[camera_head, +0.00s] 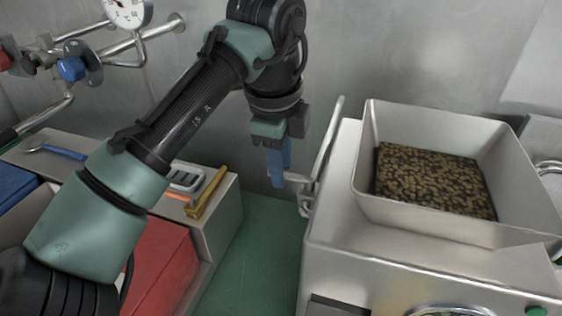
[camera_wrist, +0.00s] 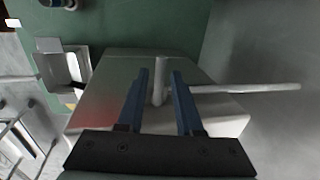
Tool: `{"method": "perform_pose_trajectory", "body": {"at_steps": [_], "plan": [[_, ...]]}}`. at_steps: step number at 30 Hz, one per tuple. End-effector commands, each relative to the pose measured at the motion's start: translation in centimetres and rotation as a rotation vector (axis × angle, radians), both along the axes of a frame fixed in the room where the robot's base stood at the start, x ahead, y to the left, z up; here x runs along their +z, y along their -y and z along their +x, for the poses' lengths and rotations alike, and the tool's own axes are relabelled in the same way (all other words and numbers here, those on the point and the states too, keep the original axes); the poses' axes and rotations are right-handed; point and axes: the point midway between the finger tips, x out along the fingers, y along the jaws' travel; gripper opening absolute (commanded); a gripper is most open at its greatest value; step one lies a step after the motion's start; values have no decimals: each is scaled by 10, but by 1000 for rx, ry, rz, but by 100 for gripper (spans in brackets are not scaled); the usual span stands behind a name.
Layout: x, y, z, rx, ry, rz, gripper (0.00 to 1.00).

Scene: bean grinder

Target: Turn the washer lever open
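The washer lever (camera_head: 328,142) is a long grey metal bar at the left side of the steel machine, tilted with its upper end to the right. A short stub near its lower end points left to my gripper (camera_head: 279,163). In the wrist view, the lever (camera_wrist: 245,88) runs out to the right from an upright grey post. My gripper (camera_wrist: 160,74) has its two blue fingers apart, one on each side of this post. Narrow gaps show between post and fingers, so it does not look clamped. The lever's pivot is partly hidden.
A metal hopper (camera_head: 440,220) of brown beans stands on the steel machine (camera_head: 345,265). A counter (camera_head: 225,215) with a yellow-handled tool (camera_head: 207,192) and a red box (camera_head: 165,260) are at left. Pipes with a blue valve knob (camera_head: 71,68) are on the back wall.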

Motion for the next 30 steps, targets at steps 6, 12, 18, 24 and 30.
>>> {"method": "perform_pose_trajectory", "body": {"at_steps": [6,12,18,24,30], "plan": [[0,0,0,0,0,0,0],[0,0,0,0,0,0,0],[1,0,0,0,0,0,0],[1,0,0,0,0,0,0],[1,0,0,0,0,0,0]]}}
